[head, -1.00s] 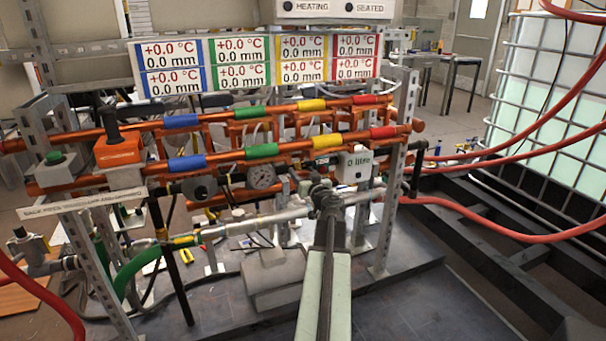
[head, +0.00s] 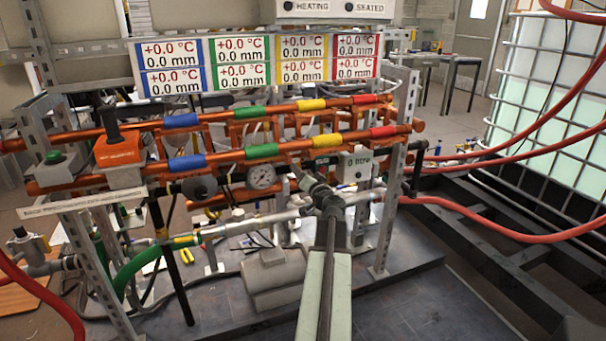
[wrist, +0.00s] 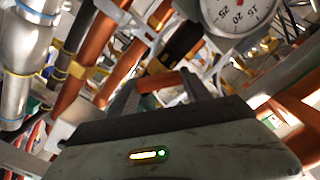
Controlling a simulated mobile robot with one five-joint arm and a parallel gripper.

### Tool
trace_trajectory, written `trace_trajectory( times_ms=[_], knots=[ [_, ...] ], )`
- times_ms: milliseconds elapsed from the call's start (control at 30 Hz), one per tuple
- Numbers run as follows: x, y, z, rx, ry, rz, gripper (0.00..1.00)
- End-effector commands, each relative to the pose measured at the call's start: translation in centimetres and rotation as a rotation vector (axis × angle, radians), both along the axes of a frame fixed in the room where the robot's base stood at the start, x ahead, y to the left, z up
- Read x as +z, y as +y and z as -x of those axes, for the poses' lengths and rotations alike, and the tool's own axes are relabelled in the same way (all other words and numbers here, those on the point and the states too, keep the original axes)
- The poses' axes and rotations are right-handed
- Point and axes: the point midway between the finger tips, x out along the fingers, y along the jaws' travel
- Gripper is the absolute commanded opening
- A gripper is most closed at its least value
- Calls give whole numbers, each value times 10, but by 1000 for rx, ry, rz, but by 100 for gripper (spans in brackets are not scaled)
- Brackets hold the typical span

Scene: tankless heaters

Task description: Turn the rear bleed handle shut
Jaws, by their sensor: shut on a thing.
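My gripper (head: 303,176) reaches into the pipe rack from the front, near the grey pipe below the orange manifolds. In the wrist view my gripper (wrist: 160,88) has its two dark fingers on either side of a short red-orange bar (wrist: 158,82), which looks like the rear bleed handle. The fingers are shut on it. In the head view the handle is hidden behind my wrist and the pipes, so its exact angle cannot be told.
A round gauge (head: 262,176) is close left of my gripper, and a white litre meter (head: 356,163) is close right. Orange manifolds (head: 270,151) run above. A grey cylinder (head: 275,278) lies on the base below. Red hoses (head: 500,228) hang at the right.

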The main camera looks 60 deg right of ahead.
Motion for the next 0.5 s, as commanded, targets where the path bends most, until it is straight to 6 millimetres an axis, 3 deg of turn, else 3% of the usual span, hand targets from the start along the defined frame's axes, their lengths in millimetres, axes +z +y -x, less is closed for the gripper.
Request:
trace_trajectory(
  times_ms=[500],
  knots=[
    [-3, -1, 2, -1, -287, -390, 16]
  ],
)
